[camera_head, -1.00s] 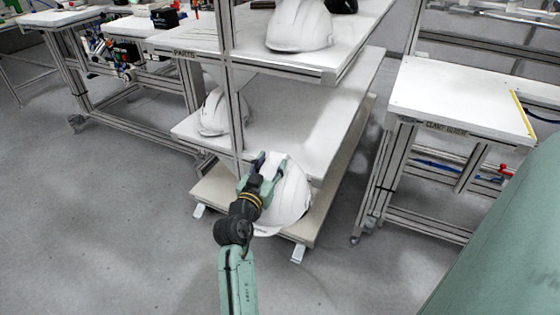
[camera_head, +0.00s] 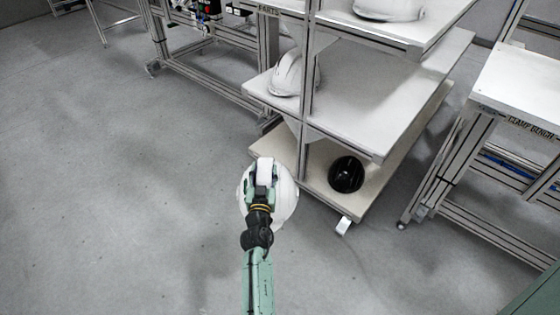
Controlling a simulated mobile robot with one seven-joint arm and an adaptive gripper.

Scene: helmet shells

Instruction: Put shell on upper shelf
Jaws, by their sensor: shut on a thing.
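My gripper (camera_head: 263,178) is shut on a white helmet shell (camera_head: 284,200) in the head view, just in front of the shelf unit. The held shell shows on both sides of the fingers; its far side and underside are hidden. The upper shelf (camera_head: 440,30) carries a white helmet shell (camera_head: 388,8), cut off by the top edge of the picture. The middle shelf (camera_head: 390,90) carries another white helmet shell (camera_head: 288,75) at its left end, partly behind the post. The lower shelf (camera_head: 318,183) carries a black shell (camera_head: 346,174).
A grey metal post (camera_head: 306,90) stands at the front of the shelves. A clamp bench (camera_head: 520,90) stands to the right, and a workbench frame (camera_head: 205,65) stands behind to the left. The right part of the middle shelf is bare. The floor (camera_head: 130,190) at left is clear.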

